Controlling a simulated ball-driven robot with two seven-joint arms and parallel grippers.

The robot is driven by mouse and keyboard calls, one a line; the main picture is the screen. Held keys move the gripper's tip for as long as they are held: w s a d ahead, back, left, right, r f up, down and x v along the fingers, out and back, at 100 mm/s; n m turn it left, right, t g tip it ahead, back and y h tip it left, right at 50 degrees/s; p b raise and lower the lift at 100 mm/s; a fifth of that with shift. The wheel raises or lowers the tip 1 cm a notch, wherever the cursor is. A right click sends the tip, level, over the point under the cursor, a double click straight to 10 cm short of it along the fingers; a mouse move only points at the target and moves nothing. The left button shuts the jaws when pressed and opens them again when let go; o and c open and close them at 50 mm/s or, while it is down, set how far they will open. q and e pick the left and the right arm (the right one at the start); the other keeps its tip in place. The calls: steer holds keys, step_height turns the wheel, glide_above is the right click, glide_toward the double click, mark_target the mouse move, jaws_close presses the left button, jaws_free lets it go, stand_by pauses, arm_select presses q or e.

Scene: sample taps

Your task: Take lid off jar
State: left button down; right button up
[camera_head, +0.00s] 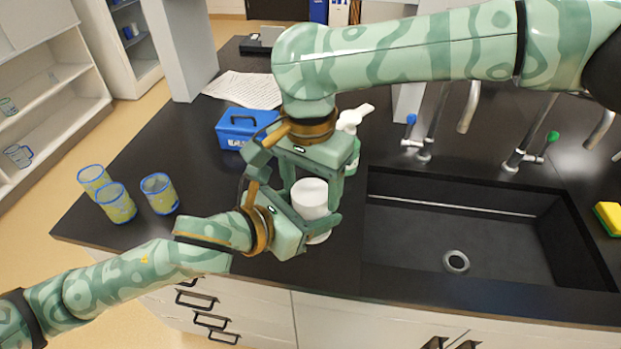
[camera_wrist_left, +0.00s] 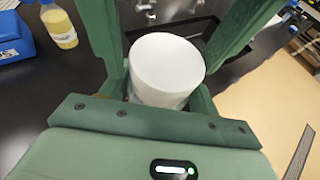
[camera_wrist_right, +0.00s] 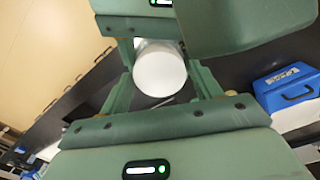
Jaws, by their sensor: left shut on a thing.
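The jar (camera_head: 319,238) stands upright near the counter's front edge with its wide white lid (camera_head: 311,193) on top. My left gripper (camera_head: 318,226) comes in low from the left and is shut on the jar below the lid. In the left wrist view the white lid (camera_wrist_left: 166,68) fills the space between the fingers and hides most of the jar. My right gripper (camera_head: 314,186) reaches down from above with its fingers on either side of the lid, open, with a slight gap. The lid also shows between its fingers in the right wrist view (camera_wrist_right: 160,72).
A blue box (camera_head: 236,127) and a sheet of paper (camera_head: 246,89) lie behind. Several blue-rimmed beakers (camera_head: 116,203) stand at the left. A bottle (camera_head: 352,150) is close behind the right gripper. The sink (camera_head: 480,220) with taps is right; a sponge (camera_head: 609,217) lies beyond.

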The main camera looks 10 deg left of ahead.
steer(key=c, duration=0.6)
steer(key=o, duration=1.1)
